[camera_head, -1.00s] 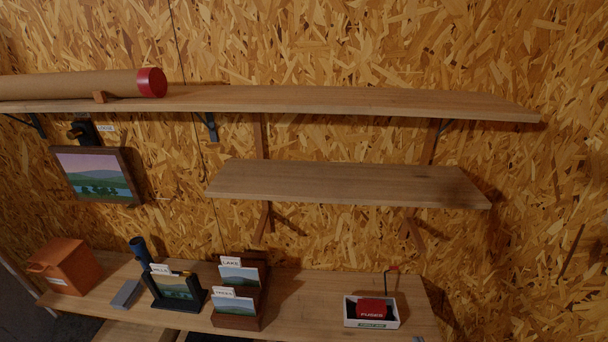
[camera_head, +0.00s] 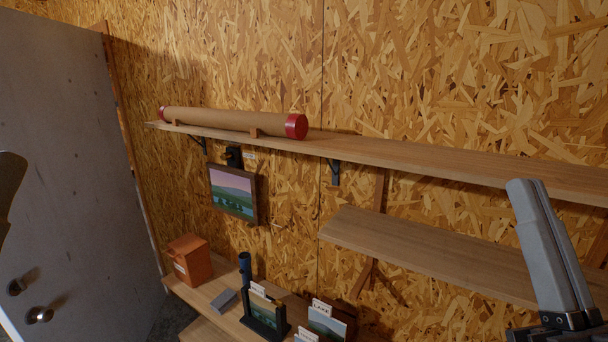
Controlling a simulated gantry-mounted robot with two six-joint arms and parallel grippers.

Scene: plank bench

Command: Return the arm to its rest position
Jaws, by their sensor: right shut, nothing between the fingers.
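My right gripper (camera_head: 527,186) stands at the lower right of the head view, its two long grey fingers pointing up. The fingers are together with nothing between them. In the picture it overlaps the right part of the lower wall shelf (camera_head: 425,252); whether it touches the shelf I cannot tell.
A cardboard tube (camera_head: 215,119) with red ends lies on the long upper shelf (camera_head: 440,160). A framed picture (camera_head: 232,192) hangs below it. The bench holds an orange box (camera_head: 190,261), a dark blue cylinder (camera_head: 245,268) and card holders. A grey door (camera_head: 70,170) stands left.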

